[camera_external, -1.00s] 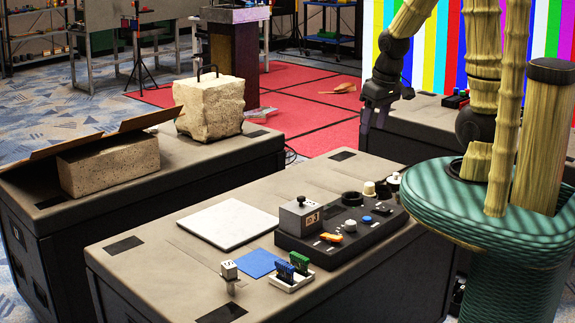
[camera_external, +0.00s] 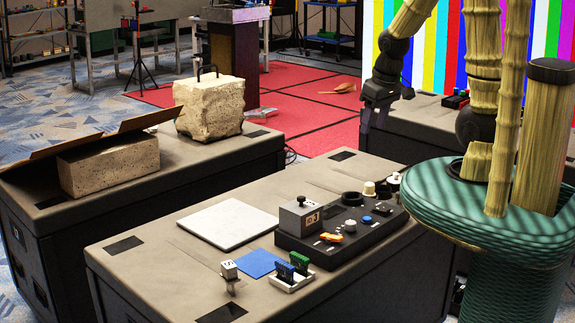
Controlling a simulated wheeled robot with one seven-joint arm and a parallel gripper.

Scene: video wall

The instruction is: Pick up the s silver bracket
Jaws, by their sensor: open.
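A small silver bracket (camera_external: 230,271) with an S on its top block stands upright near the front left of the near case, beside a blue square (camera_external: 258,263). My gripper (camera_external: 374,118) hangs pointing down in the upper right, above the far side of the near case. It is well away from the bracket and touches nothing that I can see. Its fingers are small and dark here, and it looks empty.
A black control panel (camera_external: 325,249) with knobs and a grey box stands right of the bracket. A white tray (camera_external: 291,281) with blue and green pieces sits close by. A white sheet (camera_external: 228,222) lies behind. Stone blocks (camera_external: 210,108) stand on the left case.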

